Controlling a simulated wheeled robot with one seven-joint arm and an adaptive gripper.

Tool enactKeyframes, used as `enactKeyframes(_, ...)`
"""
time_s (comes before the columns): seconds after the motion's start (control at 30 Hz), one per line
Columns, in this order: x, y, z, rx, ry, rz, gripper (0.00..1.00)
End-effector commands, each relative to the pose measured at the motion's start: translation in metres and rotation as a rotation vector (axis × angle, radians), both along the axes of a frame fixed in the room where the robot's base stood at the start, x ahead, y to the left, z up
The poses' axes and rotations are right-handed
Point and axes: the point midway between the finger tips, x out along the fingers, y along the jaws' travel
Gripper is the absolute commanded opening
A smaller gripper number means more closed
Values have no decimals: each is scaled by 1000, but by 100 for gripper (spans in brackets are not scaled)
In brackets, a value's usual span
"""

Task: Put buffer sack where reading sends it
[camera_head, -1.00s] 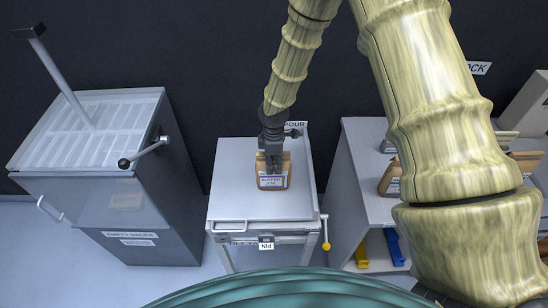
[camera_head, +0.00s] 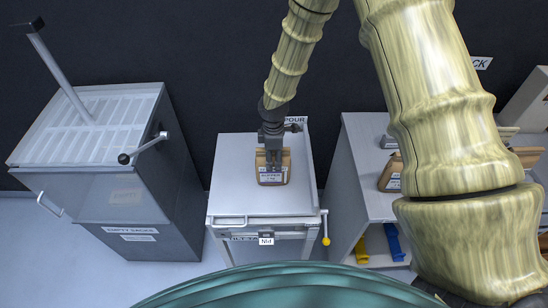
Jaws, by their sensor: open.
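The buffer sack (camera_head: 273,178), brown with a pale label, stands upright on the white top of the pour table (camera_head: 235,190). My gripper (camera_head: 274,168) is open and right at the sack, its fingers reaching down in front of the sack's upper part. Whether the fingers touch the sack cannot be told. The grey salt hopper (camera_head: 150,205) with a slatted top (camera_head: 95,125) stands at the left, with "empty sacks" labels on its front. No reading is legible.
A shelf unit (camera_head: 352,180) stands at the right, with more brown sacks (camera_head: 390,175) on it and yellow and blue items (camera_head: 394,242) below. A lever (camera_head: 140,150) sticks out from the hopper. The pour table has a yellow-knobbed handle (camera_head: 326,241). Floor shows between hopper and table.

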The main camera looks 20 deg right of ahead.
Motion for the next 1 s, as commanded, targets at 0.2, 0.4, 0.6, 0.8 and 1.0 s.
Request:
enactKeyframes(0.2, 1, 0, 19, 1, -2, 1, 63)
enactKeyframes(0.4, 1, 0, 43, 1, -3, -1, 63)
enactKeyframes(0.6, 0, 0, 68, 1, -2, 0, 63)
enactKeyframes(0.8, 1, 0, 92, 1, -2, 0, 63)
enactKeyframes(1.0, 0, 0, 109, 1, -1, -1, 63)
